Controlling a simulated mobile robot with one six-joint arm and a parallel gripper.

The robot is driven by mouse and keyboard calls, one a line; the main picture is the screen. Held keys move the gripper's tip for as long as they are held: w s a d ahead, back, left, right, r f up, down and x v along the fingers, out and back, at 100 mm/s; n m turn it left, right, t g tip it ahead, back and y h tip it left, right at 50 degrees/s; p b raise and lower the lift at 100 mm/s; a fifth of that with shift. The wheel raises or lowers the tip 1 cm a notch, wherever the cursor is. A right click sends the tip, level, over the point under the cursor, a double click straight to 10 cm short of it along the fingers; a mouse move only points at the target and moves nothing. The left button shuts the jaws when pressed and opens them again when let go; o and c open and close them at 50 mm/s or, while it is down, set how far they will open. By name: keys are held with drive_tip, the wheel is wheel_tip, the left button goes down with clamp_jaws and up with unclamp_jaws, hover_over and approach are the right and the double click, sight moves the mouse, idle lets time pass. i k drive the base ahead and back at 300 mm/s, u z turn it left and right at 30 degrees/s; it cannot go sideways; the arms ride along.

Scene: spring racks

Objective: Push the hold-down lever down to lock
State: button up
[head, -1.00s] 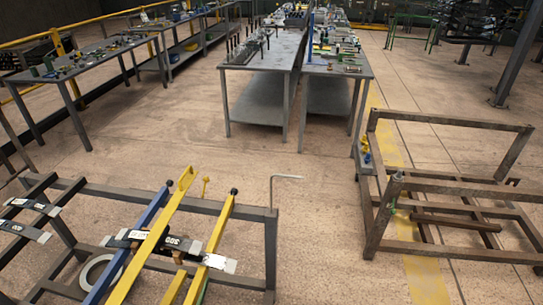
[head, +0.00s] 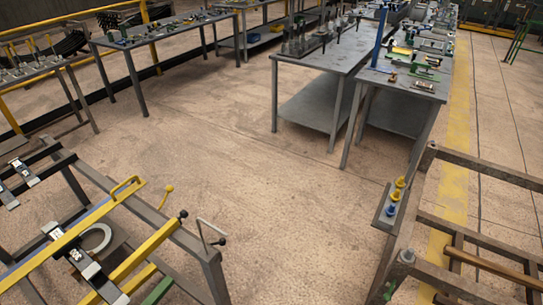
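A dark metal rack (head: 178,240) stands at the lower left. Across it lie a yellow bar with a looped end (head: 96,214), a blue bar (head: 88,219) beside it, and another yellow bar with a black ball tip (head: 146,252). A thin bent grey rod (head: 201,236) rises at the rack's right end, with a black knob near it. A short yellow pin with a ball top (head: 168,191) stands behind the bars. I cannot tell for certain which of these is the hold-down lever. Dark labelled spring pieces (head: 72,252) lie under the bars. My gripper is not in view.
Work tables (head: 318,62) with parts stand at the back. Bare floor (head: 265,200) lies between the racks.

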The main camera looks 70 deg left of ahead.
sight(170, 189)
drive_tip(key=i, duration=1.1)
drive_tip(key=u, duration=0.65)
drive_tip(key=k, duration=0.1)
drive_tip(key=u, duration=3.05)
drive_tip(key=i, duration=1.7)
drive_tip(key=u, duration=0.1)
